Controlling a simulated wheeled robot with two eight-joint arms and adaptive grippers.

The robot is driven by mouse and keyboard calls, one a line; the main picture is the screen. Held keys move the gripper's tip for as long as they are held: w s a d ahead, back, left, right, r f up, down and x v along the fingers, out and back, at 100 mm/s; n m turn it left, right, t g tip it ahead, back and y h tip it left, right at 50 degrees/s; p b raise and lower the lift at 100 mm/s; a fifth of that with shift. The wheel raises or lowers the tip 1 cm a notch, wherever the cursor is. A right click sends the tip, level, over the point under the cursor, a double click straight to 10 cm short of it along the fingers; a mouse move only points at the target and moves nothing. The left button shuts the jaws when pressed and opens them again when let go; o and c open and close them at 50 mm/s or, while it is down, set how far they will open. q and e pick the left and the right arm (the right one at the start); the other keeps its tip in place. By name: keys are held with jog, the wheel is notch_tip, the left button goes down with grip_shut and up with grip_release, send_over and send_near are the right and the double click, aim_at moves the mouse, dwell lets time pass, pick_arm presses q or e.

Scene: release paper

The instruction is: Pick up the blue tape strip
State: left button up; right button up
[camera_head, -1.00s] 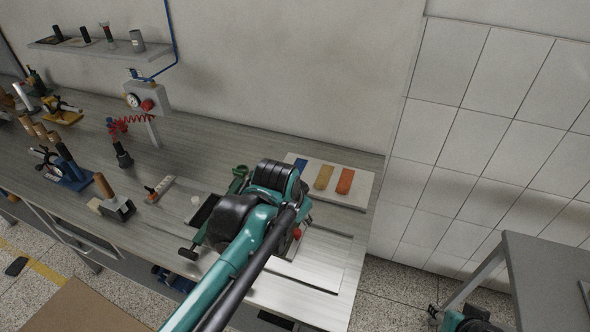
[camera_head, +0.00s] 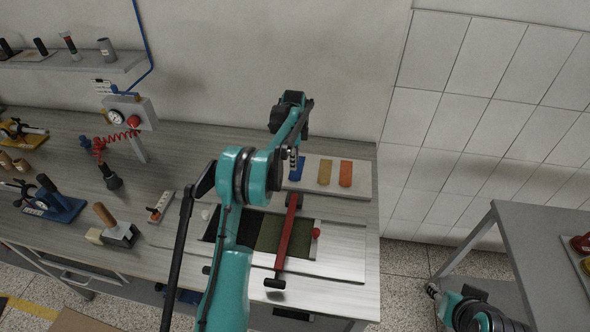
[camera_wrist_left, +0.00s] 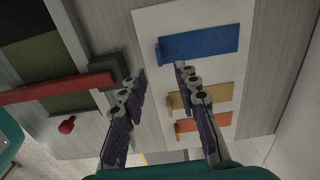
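The blue tape strip (camera_head: 298,168) lies at the left of a white board, beside a yellow strip (camera_head: 324,173) and an orange strip (camera_head: 345,174). In the left wrist view the blue strip (camera_wrist_left: 202,43) lies flat, with a small raised tab at its left end. My left gripper (camera_wrist_left: 160,72) is open and empty, fingers apart; the strip lies ahead of the fingertips and mostly to the right of them. In the head view the left gripper (camera_head: 293,162) is close to the strip. My right gripper (camera_head: 433,290) shows only small at lower right; its fingers are unclear.
A gauge box (camera_head: 130,113) and tools stand further left. The wall is behind the bench. A grey table (camera_head: 530,240) is at right.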

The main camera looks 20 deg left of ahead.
pick_arm(q)
jog(key=shift+w+a+f, duration=0.1)
jog(key=shift+f, duration=0.65)
notch_tip(320, 180, down, 7)
jog(key=shift+f+b, duration=0.1)
jog(key=shift+b, duration=0.85)
grip_shut()
